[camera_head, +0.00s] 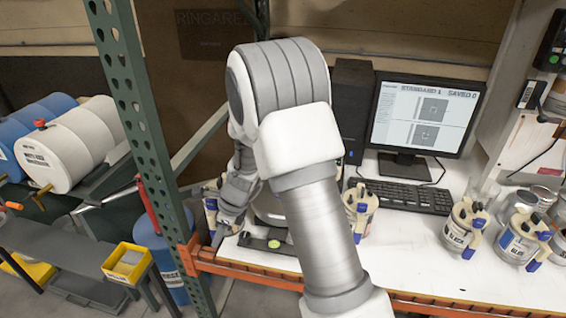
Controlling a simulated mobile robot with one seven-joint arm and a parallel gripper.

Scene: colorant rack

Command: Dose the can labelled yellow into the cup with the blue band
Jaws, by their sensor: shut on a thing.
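My gripper (229,218) is at the left end of the white bench, low and close to a cream can (210,204) with blue and tan fittings. It is shut on this can, though my own arm and wrist hide much of the contact. The can's label is too small to read. A black device with a green spot (274,243), like a scale, lies on the bench just right of the gripper. A grey rounded vessel (268,208) stands behind it, partly hidden by my arm. I cannot make out a cup with a blue band.
Similar cans stand by the keyboard (361,207) and at the right (464,230), (522,241). A monitor (424,115), a keyboard (404,196) and a dark computer tower (352,110) stand at the back. A green rack post (150,130) rises close left of the gripper. The front right bench is clear.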

